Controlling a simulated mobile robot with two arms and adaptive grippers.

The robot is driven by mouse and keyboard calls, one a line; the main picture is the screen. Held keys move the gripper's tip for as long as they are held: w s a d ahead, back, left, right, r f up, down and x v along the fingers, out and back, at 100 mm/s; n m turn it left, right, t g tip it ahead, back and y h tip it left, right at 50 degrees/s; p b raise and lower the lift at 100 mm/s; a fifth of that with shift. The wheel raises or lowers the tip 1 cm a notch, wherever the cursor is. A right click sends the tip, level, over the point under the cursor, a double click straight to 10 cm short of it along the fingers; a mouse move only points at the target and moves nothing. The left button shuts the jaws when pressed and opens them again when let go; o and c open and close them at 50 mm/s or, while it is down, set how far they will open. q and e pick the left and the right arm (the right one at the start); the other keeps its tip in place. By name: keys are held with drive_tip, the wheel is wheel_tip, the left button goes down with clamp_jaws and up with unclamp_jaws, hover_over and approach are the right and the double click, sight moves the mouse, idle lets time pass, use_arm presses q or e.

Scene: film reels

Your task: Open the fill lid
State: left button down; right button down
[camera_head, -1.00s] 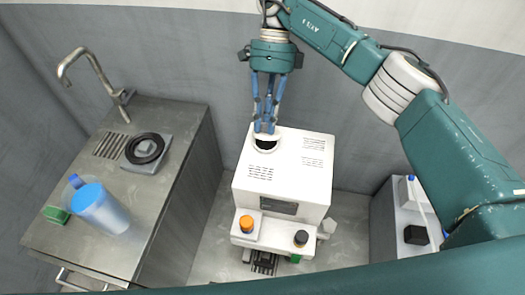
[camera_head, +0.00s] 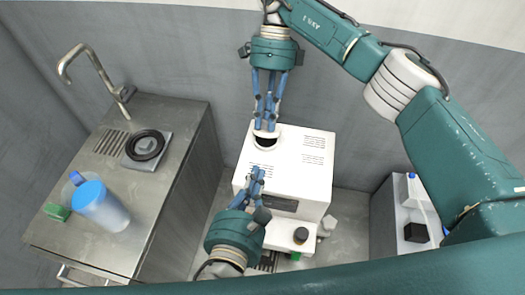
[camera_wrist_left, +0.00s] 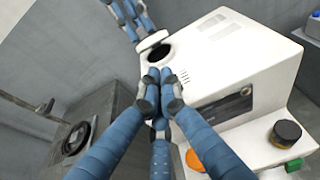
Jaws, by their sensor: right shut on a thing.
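The white machine (camera_head: 315,180) stands in the middle of the head view. The round dark fill opening (camera_head: 265,142) is uncovered in its top. The white fill lid (camera_head: 267,133) is tilted up at the far edge of the opening. My right gripper (camera_head: 266,126) points down and is shut on the lid; its fingertips partly hide it. In the left wrist view, the lid (camera_wrist_left: 152,40) stands raised behind the opening (camera_wrist_left: 159,53). My left gripper (camera_head: 257,173) is in front of the opening, above the machine's near side. Its fingers are together in the left wrist view (camera_wrist_left: 161,76), holding nothing visible.
A metal counter (camera_head: 180,135) at left carries a tap (camera_head: 95,70), a black ring (camera_head: 145,146) and a blue-lidded container (camera_head: 102,208). The machine's front has an orange knob (camera_wrist_left: 195,160) and a black knob (camera_wrist_left: 286,132). A side cabinet (camera_head: 392,215) stands right.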

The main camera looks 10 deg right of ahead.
sight(263, 157)
use_arm(q)
drive_tip(key=shift+w+a+f, duration=0.1)
drive_tip(key=shift+w, duration=0.25)
drive_tip(key=x, duration=0.9)
drive_tip(key=shift+w+f, duration=0.1)
drive_tip(key=shift+f, duration=0.05)
drive_tip(key=shift+w+r, duration=0.3)
drive_tip(key=shift+r, duration=0.45)
use_arm(e)
drive_tip(key=c, duration=1.6)
unclamp_jaws()
